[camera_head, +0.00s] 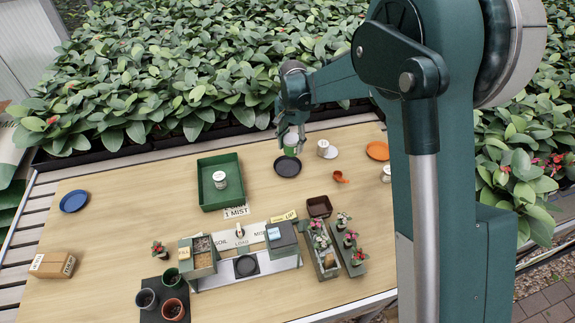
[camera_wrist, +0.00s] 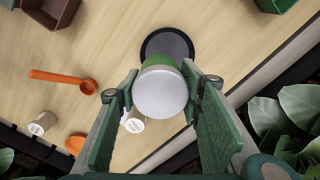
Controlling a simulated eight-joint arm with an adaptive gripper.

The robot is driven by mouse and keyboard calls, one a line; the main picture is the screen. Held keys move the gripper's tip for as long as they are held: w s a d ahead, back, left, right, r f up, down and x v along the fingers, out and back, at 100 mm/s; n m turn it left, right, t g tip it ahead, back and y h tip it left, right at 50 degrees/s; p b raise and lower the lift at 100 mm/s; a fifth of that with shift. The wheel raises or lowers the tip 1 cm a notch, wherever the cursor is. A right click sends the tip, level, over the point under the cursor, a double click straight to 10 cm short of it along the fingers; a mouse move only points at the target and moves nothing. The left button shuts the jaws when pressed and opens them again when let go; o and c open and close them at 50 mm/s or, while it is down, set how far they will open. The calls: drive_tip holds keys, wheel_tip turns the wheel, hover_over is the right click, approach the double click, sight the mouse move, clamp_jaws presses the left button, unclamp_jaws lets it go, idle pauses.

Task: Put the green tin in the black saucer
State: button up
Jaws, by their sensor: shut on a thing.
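My gripper (camera_head: 291,128) is shut on the green tin (camera_head: 290,150), a green can with a pale lid. In the wrist view, the tin (camera_wrist: 160,92) is between the two green fingers of the gripper (camera_wrist: 160,84), lid toward the camera. The black saucer (camera_head: 287,167) lies on the table just below the tin in the head view. In the wrist view the saucer (camera_wrist: 179,42) shows behind the tin, which hides part of it. The tin looks held above the table; the exact gap to the saucer cannot be told.
A white tin (camera_head: 323,147) stands by a white saucer (camera_head: 332,153) to the right. An orange scoop (camera_head: 340,178) and orange saucer (camera_head: 377,151) lie farther right. A green tray (camera_head: 205,198) holding a tin is at the left. Plants (camera_head: 180,70) line the far edge.

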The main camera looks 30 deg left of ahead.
drive_tip(key=shift+s+a, duration=0.1)
drive_tip(key=shift+a, duration=0.75)
drive_tip(key=shift+f, duration=0.15)
hover_over(288, 168)
drive_tip(key=shift+a+f+b, duration=0.1)
drive_tip(key=shift+f+b, duration=0.35)
drive_tip(key=shift+f, duration=2.6)
drive_tip(key=shift+f, duration=0.1)
drive_tip(key=shift+f+b, duration=0.3)
drive_tip(key=shift+f, duration=1.45)
drive_tip(key=shift+f, duration=0.15)
drive_tip(key=o, duration=0.6)
drive_tip(key=shift+o, duration=0.3)
